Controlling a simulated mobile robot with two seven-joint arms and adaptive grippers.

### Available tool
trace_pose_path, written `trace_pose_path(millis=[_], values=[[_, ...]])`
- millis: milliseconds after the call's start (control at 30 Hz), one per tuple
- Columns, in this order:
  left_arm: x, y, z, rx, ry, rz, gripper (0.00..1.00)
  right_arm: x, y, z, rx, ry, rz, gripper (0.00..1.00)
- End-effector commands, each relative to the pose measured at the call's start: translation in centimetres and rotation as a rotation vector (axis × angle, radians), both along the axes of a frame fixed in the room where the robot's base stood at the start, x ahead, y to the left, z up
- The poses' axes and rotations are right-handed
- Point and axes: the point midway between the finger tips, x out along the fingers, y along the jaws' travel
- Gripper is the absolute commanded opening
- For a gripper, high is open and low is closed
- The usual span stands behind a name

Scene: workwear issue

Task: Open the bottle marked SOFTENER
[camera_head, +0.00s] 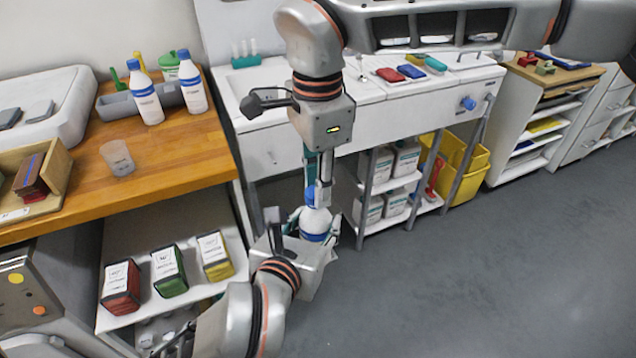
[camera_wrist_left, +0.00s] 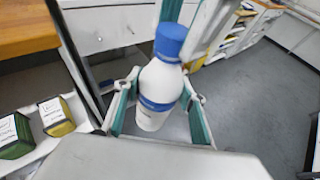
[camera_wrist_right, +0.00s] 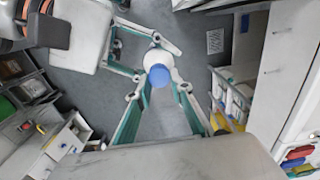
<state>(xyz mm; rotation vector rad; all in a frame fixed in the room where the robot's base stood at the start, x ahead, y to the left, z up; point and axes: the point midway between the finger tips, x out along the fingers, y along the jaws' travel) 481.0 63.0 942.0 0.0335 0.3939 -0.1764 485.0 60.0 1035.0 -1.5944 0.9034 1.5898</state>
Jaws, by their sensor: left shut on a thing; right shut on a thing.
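A white bottle with a blue band (camera_head: 316,222) is held upright off the floor in front of the sink unit. It also shows in the left wrist view (camera_wrist_left: 158,88); its label is too small to read. My left gripper (camera_head: 312,236) is shut around its body. The blue cap (camera_wrist_left: 171,42) appears seated on the neck. My right gripper (camera_head: 317,188) comes down from above and is shut on the cap, which also shows in the right wrist view (camera_wrist_right: 158,76). Two more white bottles with blue caps, one (camera_head: 146,97) and another (camera_head: 191,84), stand on the wooden counter.
The wooden counter (camera_head: 190,160) at left carries a clear cup (camera_head: 117,158) and a grey bin (camera_head: 115,106). Red, green and yellow boxes (camera_head: 168,270) stand on a shelf below. A sink unit (camera_head: 270,150) and yellow bin (camera_head: 466,172) lie behind. Floor at right is clear.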

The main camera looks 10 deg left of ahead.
Motion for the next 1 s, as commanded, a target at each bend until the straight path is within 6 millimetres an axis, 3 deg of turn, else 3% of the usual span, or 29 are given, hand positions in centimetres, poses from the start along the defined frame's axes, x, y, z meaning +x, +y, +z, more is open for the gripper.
trace_pose_path(millis=[533,1000], values=[[0.0,-0.2,0.0,0.001,0.000,-0.005,0.00,-0.1,0.3,0.2,0.006,0.000,0.005,0.00],[0.0,-0.1,-0.1,0.002,0.002,-0.002,0.00,-0.1,0.2,1.7,0.004,-0.001,0.003,0.00]])
